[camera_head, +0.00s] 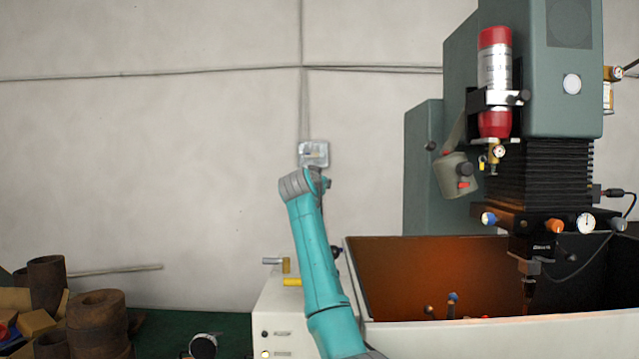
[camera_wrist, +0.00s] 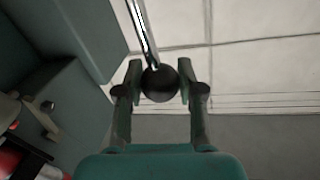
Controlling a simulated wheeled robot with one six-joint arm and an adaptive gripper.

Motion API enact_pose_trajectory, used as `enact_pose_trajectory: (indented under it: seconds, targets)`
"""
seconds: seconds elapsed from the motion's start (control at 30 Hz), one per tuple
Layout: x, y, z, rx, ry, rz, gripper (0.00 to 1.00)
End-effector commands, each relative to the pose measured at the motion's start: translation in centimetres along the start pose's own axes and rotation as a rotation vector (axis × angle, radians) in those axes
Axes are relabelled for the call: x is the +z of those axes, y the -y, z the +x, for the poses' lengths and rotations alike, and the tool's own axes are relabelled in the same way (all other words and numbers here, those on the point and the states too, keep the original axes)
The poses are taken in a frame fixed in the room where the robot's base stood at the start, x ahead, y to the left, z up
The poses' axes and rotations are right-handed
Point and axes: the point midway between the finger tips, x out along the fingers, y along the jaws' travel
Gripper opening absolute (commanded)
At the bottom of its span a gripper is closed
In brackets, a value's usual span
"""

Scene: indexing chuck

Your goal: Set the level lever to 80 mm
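The lever shows in the wrist view as a shiny metal rod (camera_wrist: 143,35) ending in a black ball knob (camera_wrist: 160,83). My gripper (camera_wrist: 160,79) has one finger on each side of the knob, and the knob fills the gap between them, so it looks shut on the knob. In the head view my arm rises in front of the wall, and its gripper and the lever cannot be made out there. No level scale or reading in mm is legible in either view.
A green machine (camera_head: 565,80) with an open-topped enclosure (camera_head: 480,333) stands at right. A white cabinet (camera_head: 275,318) is behind my arm. Brown cylinders (camera_head: 97,318) and boxes crowd the lower left. A grey wall box (camera_head: 314,153) hangs near my wrist.

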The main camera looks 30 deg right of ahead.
Motion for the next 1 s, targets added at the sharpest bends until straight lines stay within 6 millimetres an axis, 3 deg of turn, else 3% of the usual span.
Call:
enact_pose_trajectory:
  seconds: [0.23, 0.6, 1.0]
  targets:
    - [1.1, -0.2, 0.1, 0.0, 0.002, -0.001, 0.0]
    - [7.4, -1.4, 0.0, 0.0, 0.002, -0.001, 0.0]
    - [8.0, -1.6, 0.0, 0.0, 0.001, -0.001, 0.0]
